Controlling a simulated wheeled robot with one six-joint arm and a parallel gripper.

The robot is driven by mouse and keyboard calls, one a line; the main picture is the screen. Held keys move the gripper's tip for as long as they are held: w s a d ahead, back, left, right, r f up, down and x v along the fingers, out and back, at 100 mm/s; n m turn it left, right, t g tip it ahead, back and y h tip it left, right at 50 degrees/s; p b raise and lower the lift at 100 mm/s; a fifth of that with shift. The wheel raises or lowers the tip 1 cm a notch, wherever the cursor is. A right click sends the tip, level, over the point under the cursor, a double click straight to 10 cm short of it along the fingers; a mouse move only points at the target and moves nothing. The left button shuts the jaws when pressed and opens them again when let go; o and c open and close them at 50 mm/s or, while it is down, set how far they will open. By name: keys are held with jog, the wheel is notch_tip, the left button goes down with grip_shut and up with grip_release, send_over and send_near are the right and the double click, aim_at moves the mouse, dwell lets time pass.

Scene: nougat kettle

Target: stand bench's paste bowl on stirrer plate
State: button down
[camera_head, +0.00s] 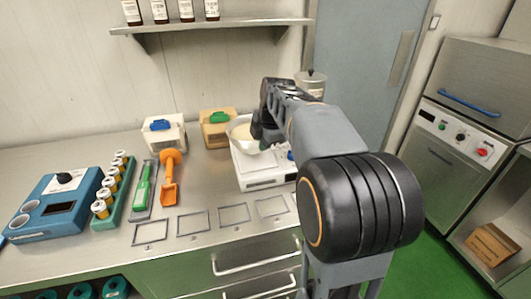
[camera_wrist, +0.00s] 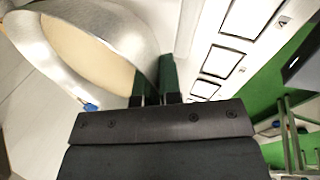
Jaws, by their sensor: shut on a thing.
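The paste bowl (camera_head: 241,132) is a silvery bowl holding cream-coloured paste, and it fills the upper left of the wrist view (camera_wrist: 135,28). My gripper (camera_head: 261,142) is shut on the bowl's wall at its right side, with its dark green fingers (camera_wrist: 154,88) at the rim. The stirrer plate (camera_head: 264,181) is a white box on the bench, directly below the bowl in the head view. The bowl looks about level. I cannot tell whether its base touches the plate, as the bowl and my arm hide that part.
Two boxes, white (camera_head: 164,137) and tan (camera_head: 216,133), stand behind to the left. A green tool (camera_head: 143,186), an orange scoop (camera_head: 169,180), a vial rack (camera_head: 112,205) and a blue device (camera_head: 52,208) lie further left. A lidded metal pot (camera_head: 312,82) stands behind my arm.

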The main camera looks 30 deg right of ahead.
jog(key=shift+w+d+f, duration=0.45)
jog(key=shift+w+f, duration=0.15)
jog(key=shift+f, duration=0.2)
jog(key=shift+x, duration=1.15)
jog(key=shift+s+d+f, duration=0.15)
jog(key=shift+f, duration=0.55)
jog(key=c, duration=1.3)
grip_release()
